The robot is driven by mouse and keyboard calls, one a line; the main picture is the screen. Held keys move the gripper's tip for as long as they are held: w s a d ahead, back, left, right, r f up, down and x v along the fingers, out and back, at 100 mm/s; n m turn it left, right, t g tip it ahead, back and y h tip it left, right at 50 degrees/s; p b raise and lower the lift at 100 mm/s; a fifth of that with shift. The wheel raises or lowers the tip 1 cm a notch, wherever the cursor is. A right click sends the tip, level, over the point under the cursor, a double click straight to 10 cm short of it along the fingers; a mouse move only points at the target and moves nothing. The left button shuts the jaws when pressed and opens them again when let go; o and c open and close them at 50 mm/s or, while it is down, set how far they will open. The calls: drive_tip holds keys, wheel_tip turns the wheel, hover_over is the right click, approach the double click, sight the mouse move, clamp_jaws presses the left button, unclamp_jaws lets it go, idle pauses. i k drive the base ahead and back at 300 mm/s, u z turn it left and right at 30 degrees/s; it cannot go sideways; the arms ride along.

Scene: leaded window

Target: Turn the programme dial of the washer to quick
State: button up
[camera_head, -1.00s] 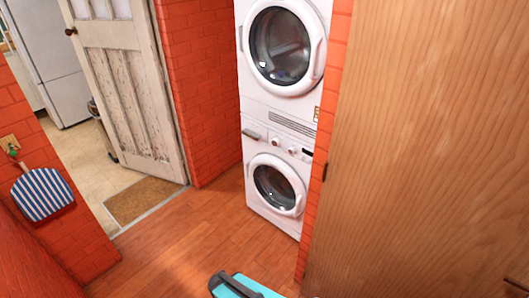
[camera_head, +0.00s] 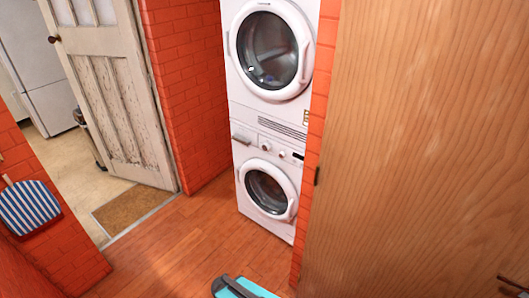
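The washer (camera_head: 243,172) is the lower of two stacked white front-loading machines, in an alcove of orange brick right of the picture's middle. Its round dark door (camera_head: 268,191) looks shut. The control strip above the door carries a round knob (camera_head: 266,146) and a smaller one (camera_head: 281,153) to its right, beside a dark display. Their markings are too small to read, so I cannot tell the setting. My gripper is not in view. A teal and dark part of mine (camera_head: 240,288) shows at the bottom edge, well apart from the washer.
The upper machine (camera_head: 236,102) sits on the washer. A large wooden panel (camera_head: 420,150) fills the right side, close to me. Wooden floor (camera_head: 190,245) is clear before the washer.

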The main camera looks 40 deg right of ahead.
sight(266, 147)
drive_tip(key=i, duration=0.9)
drive_tip(key=u, duration=0.05)
